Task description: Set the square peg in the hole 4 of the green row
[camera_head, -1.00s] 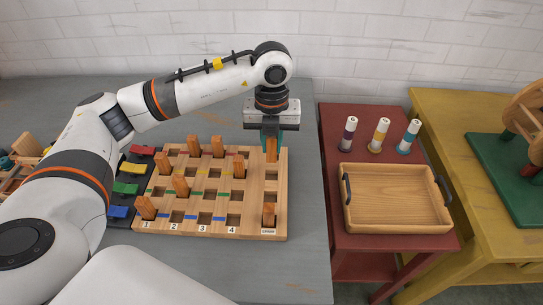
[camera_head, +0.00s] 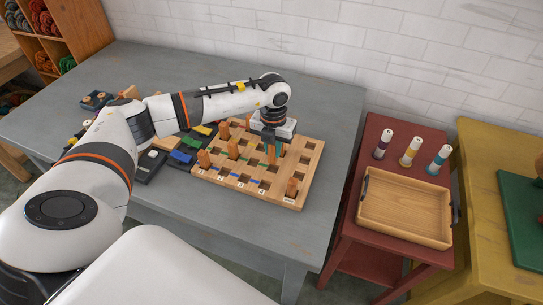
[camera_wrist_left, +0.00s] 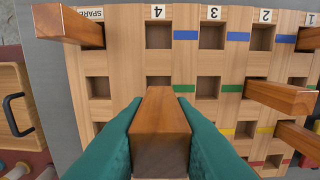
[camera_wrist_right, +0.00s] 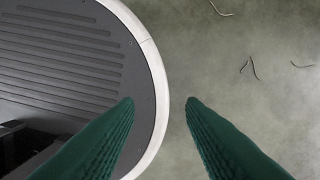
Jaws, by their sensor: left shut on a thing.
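The square wooden peg (camera_wrist_left: 160,125) is held between the teal fingers of my left gripper (camera_head: 272,152), which is shut on it. In the left wrist view the peg's lower end lies over the place of hole 4 in the green row, and it hides that hole. I cannot tell whether its end is above the hole or inside it. The green row shows by its green marks (camera_wrist_left: 184,88) on the wooden board (camera_head: 312,150). My right gripper (camera_wrist_right: 158,105) is open and empty, with only floor and a dark base below it.
Other pegs stand in the board, among them one at the spare hole (camera_head: 291,188) and one in the green row (camera_wrist_left: 282,97). A red side table holds a wooden tray (camera_head: 405,208) and several spools (camera_head: 411,151). The grey table (camera_head: 215,240) is clear in front.

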